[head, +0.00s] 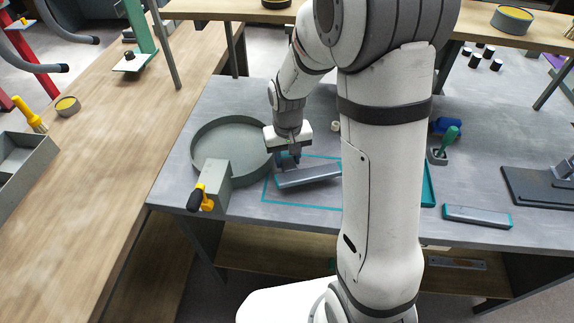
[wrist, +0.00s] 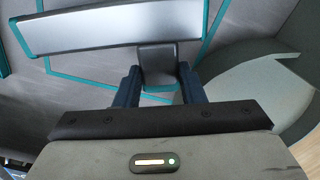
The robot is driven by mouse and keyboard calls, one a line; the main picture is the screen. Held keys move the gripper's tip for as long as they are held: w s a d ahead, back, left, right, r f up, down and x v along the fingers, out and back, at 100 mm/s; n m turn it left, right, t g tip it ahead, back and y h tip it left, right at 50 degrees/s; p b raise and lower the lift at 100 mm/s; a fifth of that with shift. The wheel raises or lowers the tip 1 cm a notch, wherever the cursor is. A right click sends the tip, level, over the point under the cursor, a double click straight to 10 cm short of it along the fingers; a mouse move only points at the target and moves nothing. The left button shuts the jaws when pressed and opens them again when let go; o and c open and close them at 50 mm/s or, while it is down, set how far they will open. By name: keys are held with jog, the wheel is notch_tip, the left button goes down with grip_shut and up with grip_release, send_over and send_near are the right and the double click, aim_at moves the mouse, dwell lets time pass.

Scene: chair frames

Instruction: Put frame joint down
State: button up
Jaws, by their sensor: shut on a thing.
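The frame joint is a long grey bar (head: 308,177) with teal edges and a short grey stub (wrist: 157,66) at one side. In the head view it lies slightly tilted across a teal outlined rectangle (head: 272,203) on the grey table. My gripper (head: 288,160) is over its left end, pointing down. In the wrist view my two dark blue fingers (wrist: 160,88) are shut on the stub, with the long bar (wrist: 110,30) beyond them. Whether the bar touches the table or hangs just above it, I cannot tell.
A round grey tray (head: 214,122) stands close left of my gripper, with a grey holder (head: 217,178) and a yellow-black tool in front. Another teal-edged bar (head: 477,216) lies at the right. My arm hides the middle table.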

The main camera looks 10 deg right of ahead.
jog(key=shift+s+f, duration=0.1)
jog(key=shift+f, duration=1.65)
jog(key=shift+f, duration=0.1)
jog(key=shift+f, duration=0.2)
jog(key=o, duration=1.1)
jog(key=shift+r, duration=0.15)
jog(key=shift+r, duration=0.6)
notch_tip(320, 180, up, 11)
jog(key=shift+r, duration=0.1)
jog(key=s+d+r+t, duration=0.1)
jog(key=s+r, duration=0.1)
jog(key=s, duration=0.3)
jog(key=s+d+r+t, duration=0.1)
jog(key=s+d+r, duration=0.1)
jog(key=s, duration=0.4)
jog(key=s+d+r+t, duration=0.1)
jog(key=s+d+r, duration=0.1)
jog(key=s, duration=0.3)
jog(key=shift+s+r+m, duration=0.4)
jog(key=shift+r, duration=0.4)
